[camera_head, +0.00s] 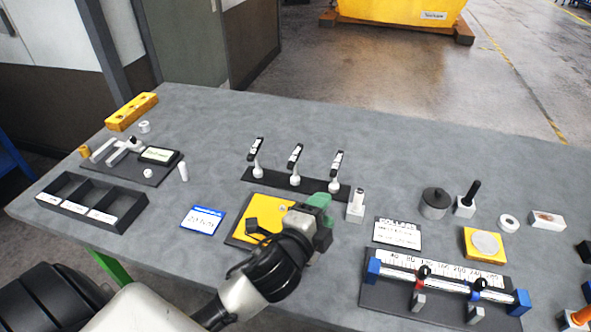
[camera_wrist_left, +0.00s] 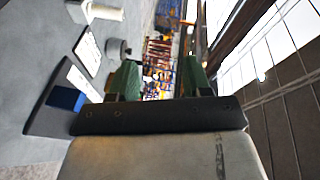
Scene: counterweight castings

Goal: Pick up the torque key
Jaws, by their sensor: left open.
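No thing is marked as the torque key, and I cannot tell for sure which one it is. A black-handled tool (camera_head: 472,192) stands upright in a pale block right of centre. An orange-handled tool (camera_head: 582,314) stands at the lower right edge, partly cut off. My left gripper (camera_head: 318,207) is over the table's middle, above and beside a yellow plate (camera_head: 266,214), left of both tools. In the left wrist view its two green fingers (camera_wrist_left: 160,80) are apart with nothing between them. My right gripper is not in view.
Three black-handled levers (camera_head: 295,155) stand on a dark strip behind the gripper. A pale block with a post (camera_head: 355,211) is close to its right. A ruler fixture (camera_head: 440,268) lies front right, and a divided black tray (camera_head: 124,221) left. The table's back middle is clear.

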